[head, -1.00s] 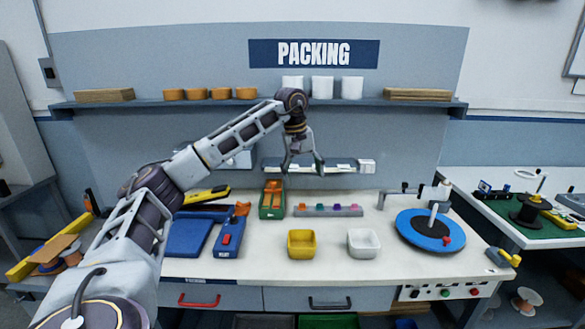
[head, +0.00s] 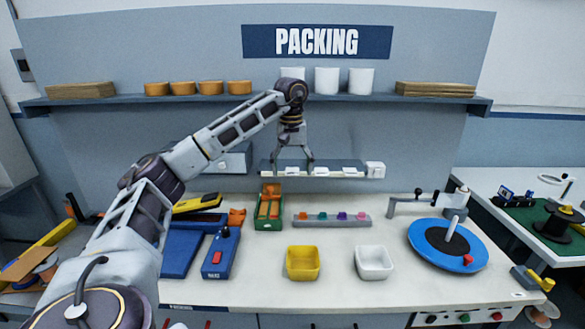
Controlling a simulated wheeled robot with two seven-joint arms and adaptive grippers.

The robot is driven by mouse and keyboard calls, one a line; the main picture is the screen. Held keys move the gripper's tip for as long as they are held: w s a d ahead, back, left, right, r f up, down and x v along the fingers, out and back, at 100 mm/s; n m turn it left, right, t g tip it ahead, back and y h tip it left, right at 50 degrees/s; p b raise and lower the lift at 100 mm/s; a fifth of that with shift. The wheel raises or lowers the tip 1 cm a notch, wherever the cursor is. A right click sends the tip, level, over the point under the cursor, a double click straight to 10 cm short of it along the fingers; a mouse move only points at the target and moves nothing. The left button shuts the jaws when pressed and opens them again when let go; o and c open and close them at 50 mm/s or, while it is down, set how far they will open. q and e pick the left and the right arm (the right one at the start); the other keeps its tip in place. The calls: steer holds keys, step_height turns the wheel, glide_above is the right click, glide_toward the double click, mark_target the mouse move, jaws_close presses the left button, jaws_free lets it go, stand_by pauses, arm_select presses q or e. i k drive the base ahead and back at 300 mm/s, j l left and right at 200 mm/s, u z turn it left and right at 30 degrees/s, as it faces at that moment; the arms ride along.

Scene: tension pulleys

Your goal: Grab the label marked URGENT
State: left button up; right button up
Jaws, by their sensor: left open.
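A grey label rail (head: 330,163) is fixed on the back wall below the shelf. It carries several small white labels along its front edge, such as one label (head: 321,170) near the middle. Their print is too small to read, so I cannot tell which one is marked URGENT. My left gripper (head: 293,163) points down in front of the rail's left part. Its two fingers are apart, with nothing held between them. I cannot tell whether they touch a label. My right gripper is out of view.
On the table stand a green box with orange parts (head: 270,222), a grey strip with coloured knobs (head: 331,219), a yellow bin (head: 303,277), a white bin (head: 374,276) and a blue turntable (head: 418,247). A shelf (head: 230,100) runs above the rail.

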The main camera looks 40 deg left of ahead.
mark_target(289, 171)
steer(key=i+j, duration=0.65)
steer(key=j, duration=0.2)
